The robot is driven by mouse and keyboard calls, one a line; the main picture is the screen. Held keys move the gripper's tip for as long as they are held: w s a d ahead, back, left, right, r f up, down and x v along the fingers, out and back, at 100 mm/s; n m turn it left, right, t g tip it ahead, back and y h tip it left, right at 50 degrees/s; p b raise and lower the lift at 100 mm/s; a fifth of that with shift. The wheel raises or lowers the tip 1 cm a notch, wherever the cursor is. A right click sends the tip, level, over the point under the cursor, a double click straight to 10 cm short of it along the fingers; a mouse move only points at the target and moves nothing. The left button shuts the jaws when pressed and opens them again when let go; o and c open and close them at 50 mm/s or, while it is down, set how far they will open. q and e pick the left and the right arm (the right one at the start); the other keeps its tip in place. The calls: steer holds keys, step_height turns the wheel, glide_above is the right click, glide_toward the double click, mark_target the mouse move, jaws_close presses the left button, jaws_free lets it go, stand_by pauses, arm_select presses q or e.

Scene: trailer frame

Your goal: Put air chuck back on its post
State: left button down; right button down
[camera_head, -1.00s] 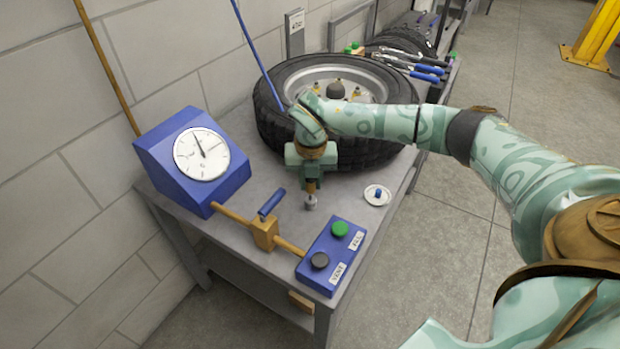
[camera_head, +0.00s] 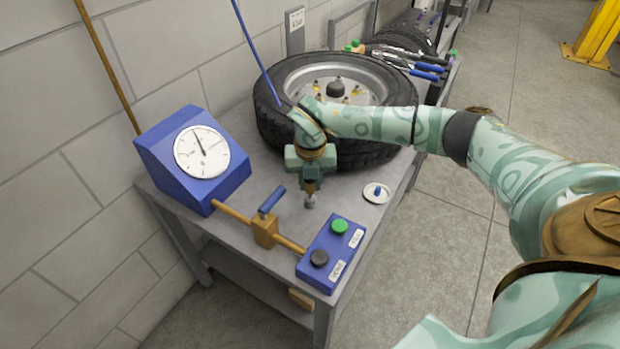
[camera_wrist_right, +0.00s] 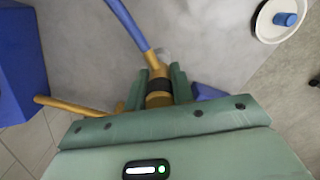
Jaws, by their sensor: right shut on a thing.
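My right gripper (camera_head: 312,182) points down over the bench and is shut on the air chuck. The chuck's grey tip (camera_head: 310,202) shows below the fingers, a little above or at the bench top; I cannot tell which. In the right wrist view the chuck (camera_wrist_right: 158,99) is a brass body with a dark band between the fingers (camera_wrist_right: 160,88), and the blue hose (camera_wrist_right: 128,22) runs up from it. The hose (camera_head: 257,50) also rises behind the gripper in the head view. I cannot make out which thing is the post. My left gripper is not in view.
Left stands a blue gauge box (camera_head: 192,165). A brass valve (camera_head: 265,231) with a blue handle and a push-button box (camera_head: 330,255) line the front. A white dish (camera_head: 370,198) with a blue piece is at right. A tire (camera_head: 275,125) lies behind. Tools lie farther back.

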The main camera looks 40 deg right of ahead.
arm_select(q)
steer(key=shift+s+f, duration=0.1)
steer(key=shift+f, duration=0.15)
arm_select(e)
steer(key=shift+f, duration=1.1)
steer(key=c, duration=0.6)
jaws_free()
steer(key=shift+c, duration=0.2)
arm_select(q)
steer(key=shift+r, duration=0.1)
arm_select(e)
step_height(320, 180, up, 8)
steer(key=p, duration=0.6)
steer(key=shift+r, duration=0.1)
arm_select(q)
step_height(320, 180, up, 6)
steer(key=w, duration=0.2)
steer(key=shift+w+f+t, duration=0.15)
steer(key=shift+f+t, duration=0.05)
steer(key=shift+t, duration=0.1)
